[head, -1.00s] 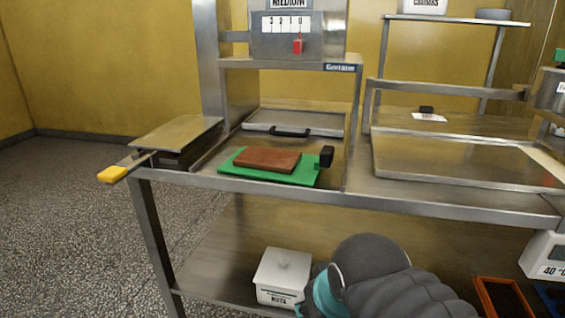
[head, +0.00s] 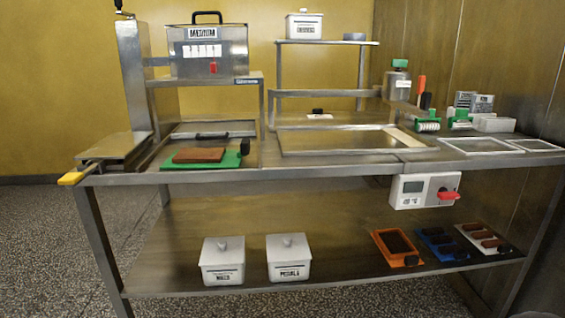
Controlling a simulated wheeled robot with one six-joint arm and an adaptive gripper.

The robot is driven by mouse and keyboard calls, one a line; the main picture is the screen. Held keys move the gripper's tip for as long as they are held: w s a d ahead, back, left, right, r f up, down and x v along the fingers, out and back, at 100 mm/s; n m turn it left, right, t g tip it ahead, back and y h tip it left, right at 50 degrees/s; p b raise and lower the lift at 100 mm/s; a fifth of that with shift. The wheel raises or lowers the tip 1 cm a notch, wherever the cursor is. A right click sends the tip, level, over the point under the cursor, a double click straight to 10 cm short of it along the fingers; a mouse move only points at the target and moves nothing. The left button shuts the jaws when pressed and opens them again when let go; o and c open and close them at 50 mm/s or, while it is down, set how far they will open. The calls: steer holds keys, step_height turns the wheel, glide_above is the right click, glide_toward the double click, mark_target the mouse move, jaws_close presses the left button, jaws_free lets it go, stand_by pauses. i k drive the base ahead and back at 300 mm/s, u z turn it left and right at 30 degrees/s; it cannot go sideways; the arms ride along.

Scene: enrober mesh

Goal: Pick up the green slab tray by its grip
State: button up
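The green slab tray (head: 230,160) lies flat on the left part of the steel table, below the machine marked MEDIUM. A brown slab (head: 199,155) rests on it. The tray's black grip (head: 245,147) stands at its right end. My gripper is not in the head view, and no part of my arm is clearly seen.
A steel plate with a yellow handle (head: 72,178) juts out at the table's left end. The machine (head: 208,55) stands behind the tray. A framed steel panel (head: 335,141) lies to the right. White lidded boxes (head: 222,262) and coloured trays (head: 396,247) sit on the lower shelf.

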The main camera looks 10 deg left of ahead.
mark_target(185, 158)
steer(key=u, duration=0.65)
steer(key=i, duration=0.6)
steer(key=u, duration=0.05)
